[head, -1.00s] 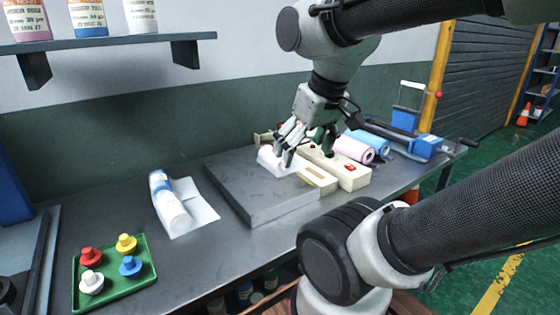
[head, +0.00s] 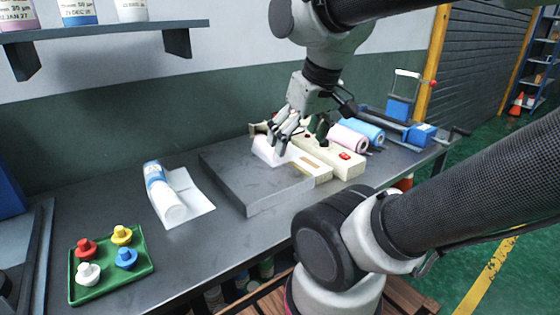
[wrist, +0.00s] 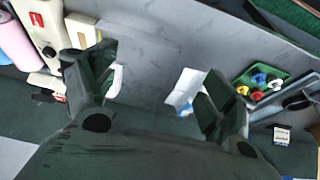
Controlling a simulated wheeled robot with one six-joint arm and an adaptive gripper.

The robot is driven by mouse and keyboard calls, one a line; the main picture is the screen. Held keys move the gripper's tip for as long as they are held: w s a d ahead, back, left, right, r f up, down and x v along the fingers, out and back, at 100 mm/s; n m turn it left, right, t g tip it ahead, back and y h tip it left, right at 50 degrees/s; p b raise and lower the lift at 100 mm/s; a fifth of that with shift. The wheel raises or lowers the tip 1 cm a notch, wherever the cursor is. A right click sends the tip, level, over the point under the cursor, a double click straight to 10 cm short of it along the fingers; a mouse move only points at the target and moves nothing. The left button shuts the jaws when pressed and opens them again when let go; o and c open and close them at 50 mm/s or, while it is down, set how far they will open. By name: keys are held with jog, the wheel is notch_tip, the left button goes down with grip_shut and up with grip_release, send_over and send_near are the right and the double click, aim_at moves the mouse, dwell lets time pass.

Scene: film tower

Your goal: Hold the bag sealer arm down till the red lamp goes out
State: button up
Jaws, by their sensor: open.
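The bag sealer (head: 336,162) is a long cream body near the right of the bench, with a red part (head: 345,155) on top. I cannot tell whether that part is the lamp or a switch, or whether it is lit. In the wrist view the sealer (wrist: 44,42) is at upper left, left of my fingers. My gripper (head: 293,136) is open and empty above the sealer's left side and a white bag (head: 270,151). The fingers (wrist: 155,88) stand wide apart in the wrist view. The sealer arm's position and any contact with it are unclear; my gripper partly hides that area.
A grey slab (head: 245,185) lies left of the sealer. Pink (head: 350,137) and blue (head: 366,130) rolls lie behind it. A white-and-blue roll (head: 165,195) and a green tray (head: 142,268) with coloured pieces are further left. A shelf (head: 110,31) overhangs the back left.

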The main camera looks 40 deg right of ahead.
jog(key=shift+c, duration=0.2)
